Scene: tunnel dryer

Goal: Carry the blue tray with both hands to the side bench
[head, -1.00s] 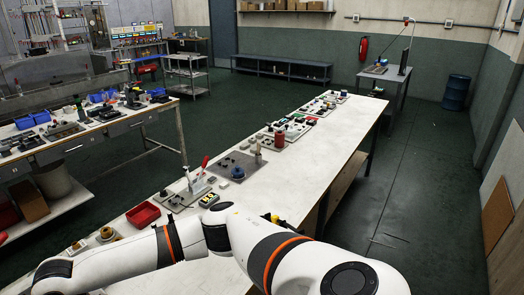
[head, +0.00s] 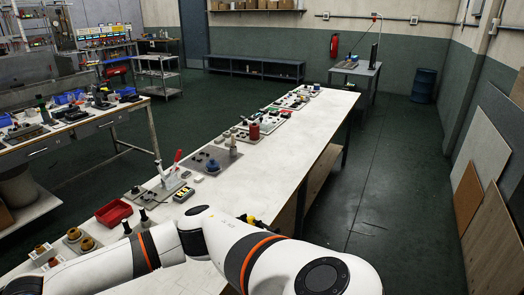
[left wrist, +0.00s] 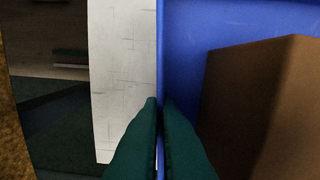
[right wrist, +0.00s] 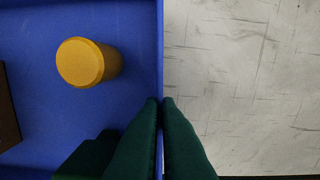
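The blue tray (left wrist: 235,22) fills the right part of the left wrist view. It also fills the left part of the right wrist view (right wrist: 120,20). The dark green fingers of my left gripper (left wrist: 162,102) are closed on one tray wall. My right gripper (right wrist: 161,102) is closed on another wall. A brown box (left wrist: 265,105) and a yellow cylinder (right wrist: 82,62) are in the tray. The head view shows neither tray nor grippers, only a white arm of mine across the bottom. No bench is clearly identifiable as the side bench.
A long white-topped bench (head: 262,160) with tools, fixtures and a red bin (head: 113,212) runs away ahead. Another workbench (head: 75,125) stands left. A low bench (head: 253,68) and small table (head: 355,70) stand at the back. Floor to the right (head: 395,190) is open; panels lean there.

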